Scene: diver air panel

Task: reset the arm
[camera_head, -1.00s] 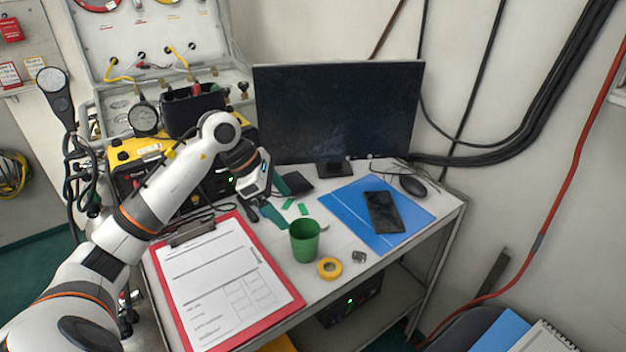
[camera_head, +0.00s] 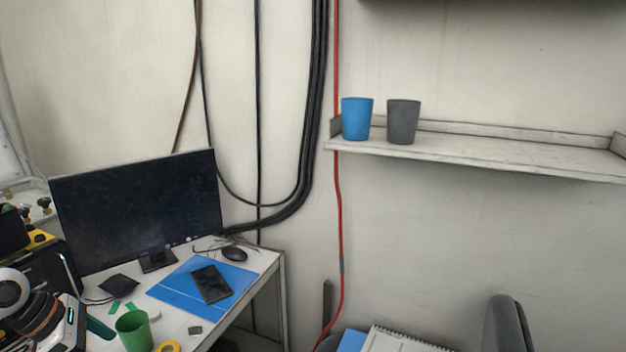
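My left arm comes in at the lower left corner, cut off by the picture's edge. My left gripper (camera_head: 99,328) is over the desk, just left of the green cup (camera_head: 134,330). One teal finger shows; the other cannot be made out, so its opening is unclear. I see nothing held in it. My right gripper is not in view.
The desk holds a monitor (camera_head: 140,208), a blue folder (camera_head: 182,298) with a phone (camera_head: 211,284), a mouse (camera_head: 234,254) and yellow tape (camera_head: 167,347). A blue cup (camera_head: 356,119) and grey cup (camera_head: 403,122) stand on a wall shelf (camera_head: 480,152). A chair (camera_head: 505,322) is lower right.

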